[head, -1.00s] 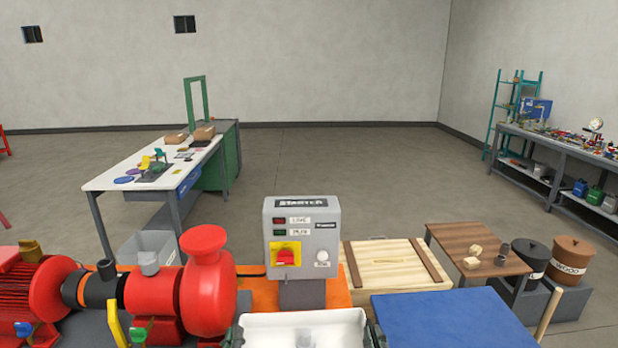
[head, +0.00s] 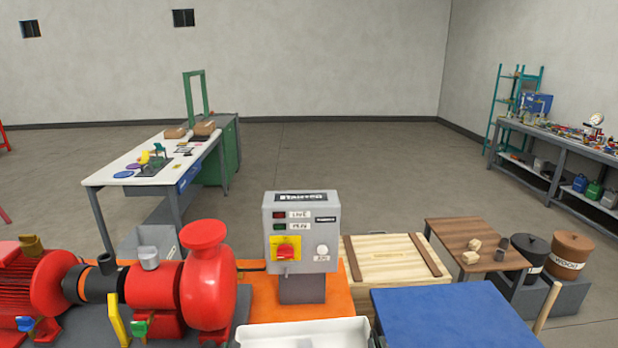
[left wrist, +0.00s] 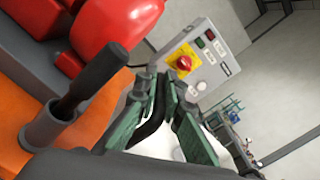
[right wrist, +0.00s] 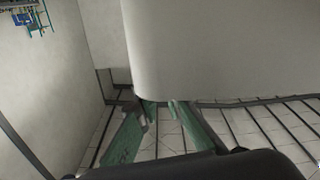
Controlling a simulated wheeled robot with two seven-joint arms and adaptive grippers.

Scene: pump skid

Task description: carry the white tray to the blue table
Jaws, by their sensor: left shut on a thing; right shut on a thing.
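The white tray (head: 303,334) shows at the bottom edge of the head view, its near part cut off. The blue table (head: 460,312) is just to its right, and the tray is not over its top. Neither gripper shows in the head view. In the left wrist view my left gripper (left wrist: 168,90) has its green fingers at the white tray (left wrist: 150,143) and is shut on it; the exact contact is partly hidden. In the right wrist view my right gripper (right wrist: 160,105) is shut on the tray, whose pale wall (right wrist: 220,50) fills the upper part.
A red pump (head: 205,280) stands left of the tray. A grey starter box (head: 301,232) stands behind the tray on an orange base (head: 262,298). A wooden crate (head: 393,265) and brown table (head: 478,242) are behind the blue table. A dark upright handle (left wrist: 92,75) is near my left gripper.

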